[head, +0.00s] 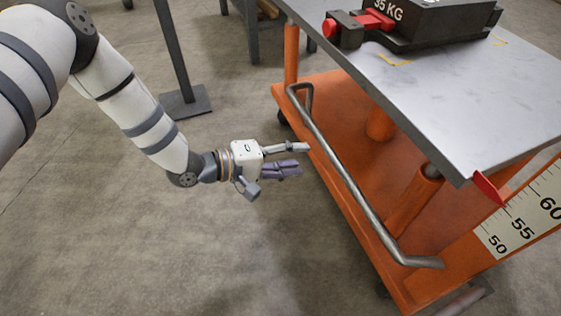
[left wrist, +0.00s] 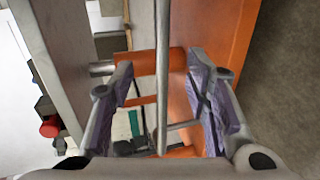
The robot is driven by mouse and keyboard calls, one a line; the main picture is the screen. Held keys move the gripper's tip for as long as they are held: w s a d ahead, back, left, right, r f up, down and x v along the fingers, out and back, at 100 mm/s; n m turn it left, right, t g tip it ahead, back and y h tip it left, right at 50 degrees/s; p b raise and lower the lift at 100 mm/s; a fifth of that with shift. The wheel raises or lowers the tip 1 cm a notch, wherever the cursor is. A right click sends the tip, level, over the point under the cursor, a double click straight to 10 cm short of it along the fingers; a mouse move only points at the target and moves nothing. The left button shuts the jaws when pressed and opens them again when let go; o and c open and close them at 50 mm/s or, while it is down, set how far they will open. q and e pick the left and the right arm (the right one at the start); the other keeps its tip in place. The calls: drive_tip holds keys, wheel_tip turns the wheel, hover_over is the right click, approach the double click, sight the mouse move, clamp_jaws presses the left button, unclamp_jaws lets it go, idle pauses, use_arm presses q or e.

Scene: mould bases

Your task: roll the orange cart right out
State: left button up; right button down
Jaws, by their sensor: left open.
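The orange cart (head: 345,115) stands at the right in the head view, with a grey metal top plate (head: 450,90) above its orange lower deck. A bent grey handle bar (head: 345,180) runs along the cart's near left side. My left gripper (head: 304,158) is open, just left of the handle bar, its fingers pointing at the bar. In the left wrist view the handle bar (left wrist: 162,70) runs upright between the two spread fingers (left wrist: 160,100); I cannot tell whether either finger touches it. My right gripper is not in view.
A black block marked 35 KG (head: 420,22) with a red clamp sits on the top plate. A scale with a red pointer (head: 488,188) is on the cart's right. A dark post on a foot plate (head: 186,101) stands behind my left arm. The floor at left is clear.

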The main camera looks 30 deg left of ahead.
sight(329, 156)
use_arm(q)
drive_tip(key=b+x, duration=0.2)
drive_tip(key=x, duration=0.2)
drive_tip(key=b+x, duration=0.2)
drive_tip(key=x, duration=0.2)
drive_tip(key=shift+w+d+f, duration=0.15)
drive_tip(key=shift+d+f, duration=0.1)
drive_tip(key=shift+f, duration=0.1)
drive_tip(key=shift+w+d, duration=0.15)
drive_tip(key=shift+w, duration=0.05)
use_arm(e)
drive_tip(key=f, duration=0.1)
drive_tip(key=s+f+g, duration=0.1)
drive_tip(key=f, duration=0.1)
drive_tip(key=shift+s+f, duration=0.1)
use_arm(q)
clamp_jaws()
